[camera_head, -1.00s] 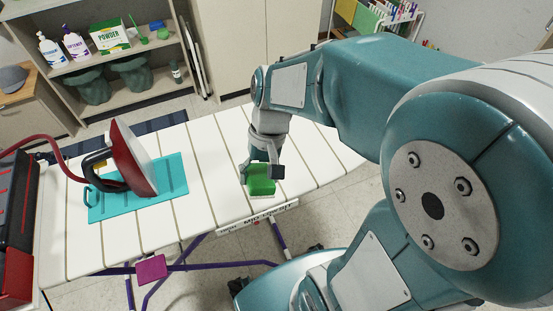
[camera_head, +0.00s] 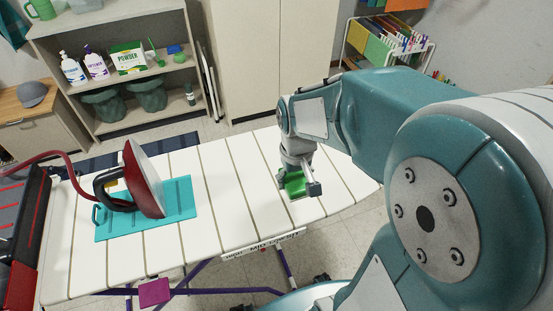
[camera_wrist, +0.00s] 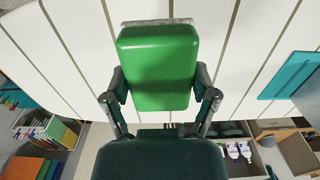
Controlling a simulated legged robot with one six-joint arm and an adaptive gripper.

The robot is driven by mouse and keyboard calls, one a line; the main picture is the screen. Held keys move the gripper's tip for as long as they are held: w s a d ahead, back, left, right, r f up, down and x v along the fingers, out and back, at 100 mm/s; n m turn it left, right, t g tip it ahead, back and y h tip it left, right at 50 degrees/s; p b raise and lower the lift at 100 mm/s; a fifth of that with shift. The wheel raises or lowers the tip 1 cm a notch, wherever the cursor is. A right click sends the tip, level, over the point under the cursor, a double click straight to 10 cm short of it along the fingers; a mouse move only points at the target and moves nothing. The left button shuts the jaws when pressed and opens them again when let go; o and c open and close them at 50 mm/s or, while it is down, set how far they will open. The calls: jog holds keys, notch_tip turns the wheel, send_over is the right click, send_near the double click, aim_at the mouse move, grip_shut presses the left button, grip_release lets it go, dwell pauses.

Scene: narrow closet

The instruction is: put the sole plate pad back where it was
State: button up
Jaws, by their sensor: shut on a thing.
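The sole plate pad appears to be the green block with a pale grey underside. In the head view the green pad (camera_head: 293,187) is over the right part of the white slatted ironing board. My gripper (camera_head: 297,186) is shut on it. In the wrist view the pad (camera_wrist: 158,68) sits between the two fingers of my gripper (camera_wrist: 160,92), its green face toward the camera. Its grey edge shows at the far end. I cannot tell whether it touches the board.
The ironing board (camera_head: 235,170) is bare around the pad. A red iron (camera_head: 140,185) stands on a turquoise mat (camera_head: 178,205) at left. A red unit (camera_head: 25,235) is at far left. A shelf (camera_head: 140,80) with bottles and a rack (camera_head: 385,40) stand behind.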

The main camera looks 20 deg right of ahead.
jog(key=w+f, duration=0.6)
jog(key=shift+d+f, duration=0.15)
jog(key=shift+d, duration=0.15)
jog(key=shift+w+f, duration=0.15)
jog(key=shift+f, duration=1.45)
jog(key=shift+f, duration=0.1)
jog(key=o, duration=0.9)
